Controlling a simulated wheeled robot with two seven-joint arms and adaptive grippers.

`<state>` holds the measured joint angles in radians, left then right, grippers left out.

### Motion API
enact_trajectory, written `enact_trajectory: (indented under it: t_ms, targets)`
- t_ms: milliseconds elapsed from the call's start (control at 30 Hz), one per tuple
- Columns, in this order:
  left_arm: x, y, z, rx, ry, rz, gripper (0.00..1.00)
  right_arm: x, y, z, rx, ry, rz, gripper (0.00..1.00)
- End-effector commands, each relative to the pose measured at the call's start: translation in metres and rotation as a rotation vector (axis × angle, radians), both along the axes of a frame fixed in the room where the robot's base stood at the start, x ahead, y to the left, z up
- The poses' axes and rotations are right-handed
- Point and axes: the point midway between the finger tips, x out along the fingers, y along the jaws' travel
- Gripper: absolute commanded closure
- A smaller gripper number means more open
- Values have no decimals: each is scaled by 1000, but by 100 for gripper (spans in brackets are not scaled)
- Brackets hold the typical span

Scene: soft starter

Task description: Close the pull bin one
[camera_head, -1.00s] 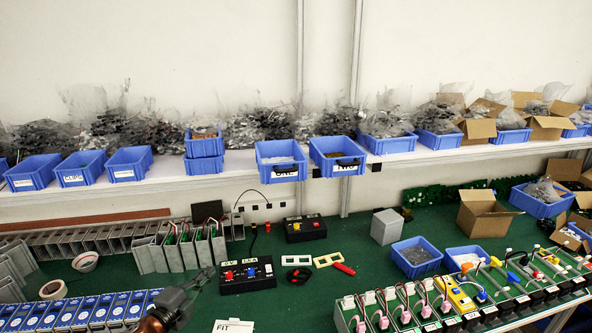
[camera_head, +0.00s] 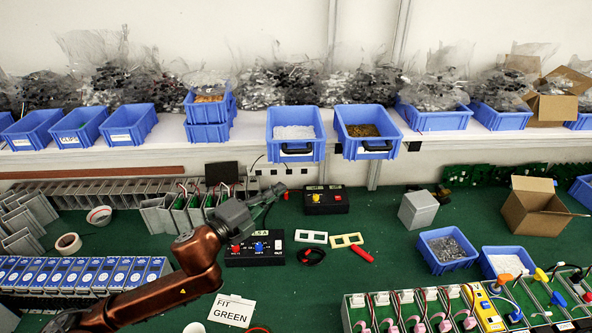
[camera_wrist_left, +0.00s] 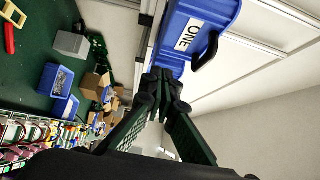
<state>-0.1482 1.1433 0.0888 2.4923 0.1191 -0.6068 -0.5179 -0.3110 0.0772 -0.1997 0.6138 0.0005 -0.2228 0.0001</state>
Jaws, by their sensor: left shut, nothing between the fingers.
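Pull bin one is a blue bin (camera_head: 296,150) with a black handle, at the shelf's front edge in the middle of the head view, holding pale parts. It fills the top of the left wrist view, where its white ONE label (camera_wrist_left: 188,35) and black handle show. A similar blue bin (camera_head: 367,149) with brown parts stands just right of it. My left gripper (camera_head: 276,190) is shut and empty, below and in front of bin one. In the left wrist view its fingertips (camera_wrist_left: 164,76) lie close to the bin's front; I cannot tell whether they touch. My right gripper is out of view.
Other blue bins (camera_head: 126,126) and plastic bags line the white shelf. A grey block (camera_head: 418,209) and cardboard box (camera_head: 535,207) stand to the right on the green bench.

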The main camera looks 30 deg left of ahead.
Motion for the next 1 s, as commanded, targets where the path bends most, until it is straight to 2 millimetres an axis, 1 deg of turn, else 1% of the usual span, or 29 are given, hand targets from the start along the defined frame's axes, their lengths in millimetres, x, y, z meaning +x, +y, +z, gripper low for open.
enact_trajectory:
  t_ms: [33, 100, 300, 500, 600, 700, 800, 1000]
  targets:
    - [5, -3, 0, -2, -3, -4, 100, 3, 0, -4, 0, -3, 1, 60]
    - [15, -4, 2, 0, -2, -1, 100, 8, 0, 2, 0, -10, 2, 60]
    - [44, -10, 3, -2, -1, 0, 100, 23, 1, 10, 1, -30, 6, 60]
    - [76, -18, 3, -2, -1, 1, 100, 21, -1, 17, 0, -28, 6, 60]
    - [90, -8, 2, 0, 2, 4, 100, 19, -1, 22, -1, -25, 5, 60]
    - [100, -2, 1, -1, 2, 3, 100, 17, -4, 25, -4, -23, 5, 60]
    - [105, 2, 0, 0, 2, 2, 100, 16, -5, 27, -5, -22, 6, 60]
    - [109, 4, -1, 1, 2, 1, 100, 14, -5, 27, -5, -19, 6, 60]
